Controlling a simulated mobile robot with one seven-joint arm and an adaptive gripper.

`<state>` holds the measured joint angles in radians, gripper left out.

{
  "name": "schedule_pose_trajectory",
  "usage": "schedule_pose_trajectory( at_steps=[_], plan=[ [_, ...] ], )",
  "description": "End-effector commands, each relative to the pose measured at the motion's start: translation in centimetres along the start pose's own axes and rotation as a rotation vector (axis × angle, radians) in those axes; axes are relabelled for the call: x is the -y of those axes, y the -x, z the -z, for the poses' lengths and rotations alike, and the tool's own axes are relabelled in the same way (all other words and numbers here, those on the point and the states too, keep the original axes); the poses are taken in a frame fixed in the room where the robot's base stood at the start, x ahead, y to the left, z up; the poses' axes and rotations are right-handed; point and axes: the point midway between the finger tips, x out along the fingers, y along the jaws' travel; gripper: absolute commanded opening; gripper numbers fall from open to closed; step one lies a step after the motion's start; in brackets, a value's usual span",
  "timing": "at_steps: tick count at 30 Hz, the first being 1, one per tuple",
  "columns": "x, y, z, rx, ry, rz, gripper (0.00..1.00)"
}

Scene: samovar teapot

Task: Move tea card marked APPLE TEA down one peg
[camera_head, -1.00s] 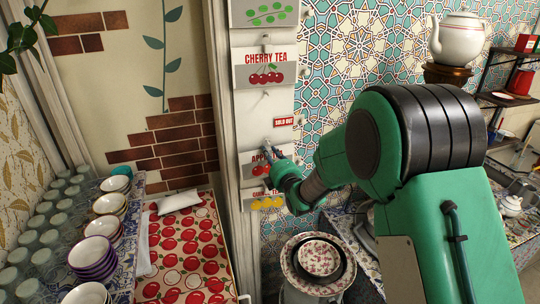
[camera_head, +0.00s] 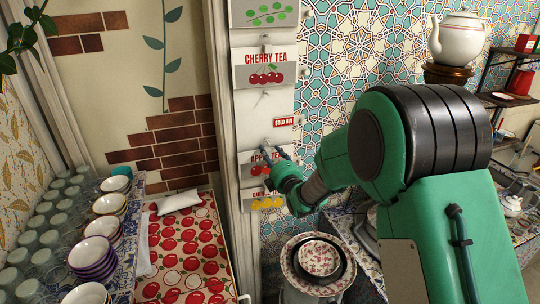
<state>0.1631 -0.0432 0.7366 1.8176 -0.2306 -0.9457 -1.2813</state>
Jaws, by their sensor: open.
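The APPLE TEA card (camera_head: 254,170) hangs low on the white board (camera_head: 262,110), with red apples and its lettering partly covered by my gripper. My gripper (camera_head: 277,152) is open at the card's upper right, its fingers pointing up and left near the top edge. I cannot tell whether they touch the card or its peg. The CHERRY TEA card (camera_head: 265,75) hangs above, with a bare stretch of board between. A card with yellow fruit (camera_head: 266,203) hangs just below the APPLE TEA card, its lettering partly hidden.
A SOLD OUT tag (camera_head: 284,122) is on the board just above my gripper. A card with green shapes (camera_head: 264,14) hangs at the top. Nested bowls (camera_head: 318,258) stand below my arm. Bowl stacks (camera_head: 94,257) and glasses (camera_head: 40,225) stand at left.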

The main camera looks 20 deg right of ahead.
Motion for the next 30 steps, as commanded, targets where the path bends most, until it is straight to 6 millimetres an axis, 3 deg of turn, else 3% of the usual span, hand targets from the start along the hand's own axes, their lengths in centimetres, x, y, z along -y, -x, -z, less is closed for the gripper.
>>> schedule_pose_trajectory(
  at_steps=[8, 21, 30],
  plan=[
    [0.0, 2.7, 0.0, 0.000, 0.000, 0.000, 0.43],
    [0.0, 8.7, 0.0, 0.001, 0.000, 0.000, 0.43],
    [0.0, 11.0, 0.0, 0.000, 0.001, -0.001, 0.43]
  ],
)
